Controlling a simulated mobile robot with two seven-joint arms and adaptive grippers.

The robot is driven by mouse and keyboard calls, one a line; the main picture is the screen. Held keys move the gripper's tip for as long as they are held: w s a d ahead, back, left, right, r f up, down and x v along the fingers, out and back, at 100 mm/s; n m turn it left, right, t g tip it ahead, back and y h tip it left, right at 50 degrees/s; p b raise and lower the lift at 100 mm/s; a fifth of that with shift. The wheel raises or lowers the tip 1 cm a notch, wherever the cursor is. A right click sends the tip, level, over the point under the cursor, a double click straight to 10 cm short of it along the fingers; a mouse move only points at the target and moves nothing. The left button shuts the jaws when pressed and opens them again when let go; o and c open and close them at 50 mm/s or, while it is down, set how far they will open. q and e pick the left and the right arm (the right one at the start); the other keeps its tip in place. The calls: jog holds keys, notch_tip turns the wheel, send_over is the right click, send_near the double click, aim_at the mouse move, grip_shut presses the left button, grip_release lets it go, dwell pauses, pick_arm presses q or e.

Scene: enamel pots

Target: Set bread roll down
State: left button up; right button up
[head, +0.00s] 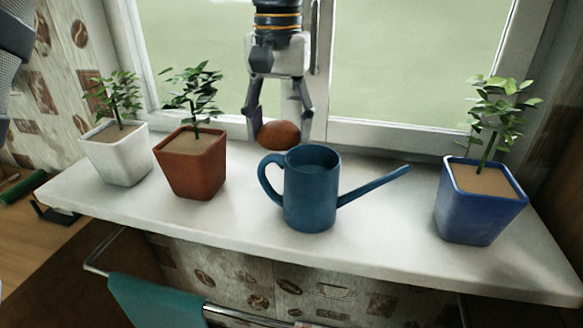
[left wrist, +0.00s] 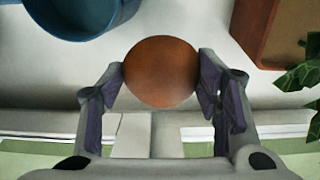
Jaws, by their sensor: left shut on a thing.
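A brown bread roll (head: 279,135) is between the fingers of my left gripper (head: 281,128), over the back of the white windowsill, behind the blue watering can. The left wrist view shows the round roll (left wrist: 161,72) with a fingertip of the left gripper (left wrist: 161,80) on each side, shut on it. I cannot tell whether the roll touches the sill. Its lower front edge is close to the can's rim in the head view. My right gripper is not in view.
The blue watering can (head: 310,195) stands in front, spout to the right. A terracotta pot (head: 193,165) and a white pot (head: 117,157) stand left, a blue pot (head: 480,208) right. The sill (head: 390,215) is bare between can and blue pot. The window is behind.

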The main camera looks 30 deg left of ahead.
aim_at(279, 185)
pick_arm(q)
jog(key=f, duration=0.5)
jog(key=s+f, duration=0.1)
jog(key=f, duration=0.2)
jog(key=shift+f, duration=0.1)
jog(key=o, duration=1.2)
jog(key=shift+c, duration=0.2)
